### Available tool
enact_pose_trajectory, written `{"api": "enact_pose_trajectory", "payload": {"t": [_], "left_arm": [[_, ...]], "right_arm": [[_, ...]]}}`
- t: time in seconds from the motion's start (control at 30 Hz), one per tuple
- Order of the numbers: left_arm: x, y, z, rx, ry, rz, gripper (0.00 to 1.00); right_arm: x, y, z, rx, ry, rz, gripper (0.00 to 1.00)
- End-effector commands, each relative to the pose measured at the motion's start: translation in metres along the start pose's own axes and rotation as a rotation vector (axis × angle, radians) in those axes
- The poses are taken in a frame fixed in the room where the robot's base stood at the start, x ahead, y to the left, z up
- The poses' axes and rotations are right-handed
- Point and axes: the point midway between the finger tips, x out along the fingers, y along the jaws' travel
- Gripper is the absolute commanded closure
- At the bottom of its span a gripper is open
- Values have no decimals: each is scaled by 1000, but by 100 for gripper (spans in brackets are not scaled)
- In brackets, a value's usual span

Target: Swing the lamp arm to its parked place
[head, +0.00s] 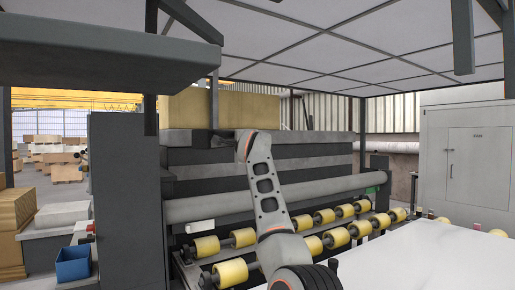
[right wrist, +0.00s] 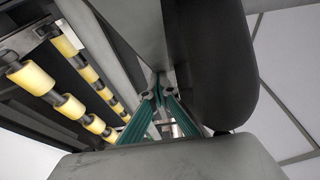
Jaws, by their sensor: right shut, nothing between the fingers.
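I cannot pick out the lamp arm for certain. In the head view a large grey overhead piece (head: 90,55) fills the upper left, and a dark slanted bar (head: 190,18) lies at the top beside it; either may be part of the lamp. In the right wrist view my right gripper (right wrist: 160,82) has teal fingers that meet at the tips, with nothing held. A grey flat beam (right wrist: 130,32) and a dark rounded body (right wrist: 212,65) are close around the fingertips; I cannot tell whether they touch. My left gripper is not in view.
A machine with yellow rollers (head: 207,246) and a long grey roller (head: 215,206) stands ahead. A white slab surface (head: 425,260) spreads at lower right, and a grey cabinet (head: 465,160) stands behind it. A blue bin (head: 73,264) is at lower left.

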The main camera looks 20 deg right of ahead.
Motion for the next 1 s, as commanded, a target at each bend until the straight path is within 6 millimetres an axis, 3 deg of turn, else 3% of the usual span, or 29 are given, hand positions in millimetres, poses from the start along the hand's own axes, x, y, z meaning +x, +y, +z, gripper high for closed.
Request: {"api": "enact_pose_trajectory", "payload": {"t": [0.03,0.1,0.7,1.0], "left_arm": [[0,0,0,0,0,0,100],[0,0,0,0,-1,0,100],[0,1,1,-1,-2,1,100],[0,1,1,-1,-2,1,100]], "right_arm": [[-8,-3,15,2,-22,-5,100],[-15,-2,15,4,-23,-4,100],[-92,2,-3,7,-6,4,100],[-112,3,-7,8,-3,7,100]]}}
